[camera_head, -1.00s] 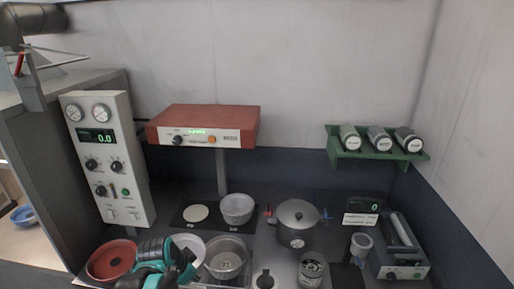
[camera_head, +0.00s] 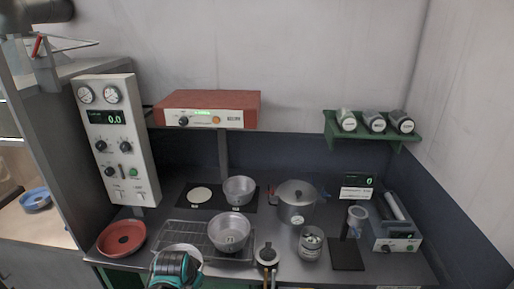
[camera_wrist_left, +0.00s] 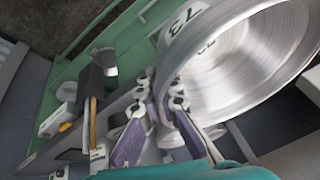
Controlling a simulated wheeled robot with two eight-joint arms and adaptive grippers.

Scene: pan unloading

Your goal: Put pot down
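My left gripper (camera_head: 176,266) is at the front edge of the counter, just left of centre in the head view. A pale metal pot (camera_head: 187,249) is at the gripper, partly hidden behind it. In the left wrist view the pot (camera_wrist_left: 245,60) is large and tilted, with "73" on its wall. The gripper's fingers (camera_wrist_left: 165,125) are at its rim and look closed on it; the exact contact is partly hidden. A wire rack (camera_head: 180,232) lies behind the held pot, with another metal pot (camera_head: 229,232) on its right part. My right gripper is not in view.
A red pan (camera_head: 121,239) stands left of the rack. A metal pot (camera_head: 240,190) and a pale disc (camera_head: 200,195) are on a dark mat behind. A lidded pot (camera_head: 297,205), a jar (camera_head: 310,243) and a dark-headed tool (camera_head: 267,255) stand to the right.

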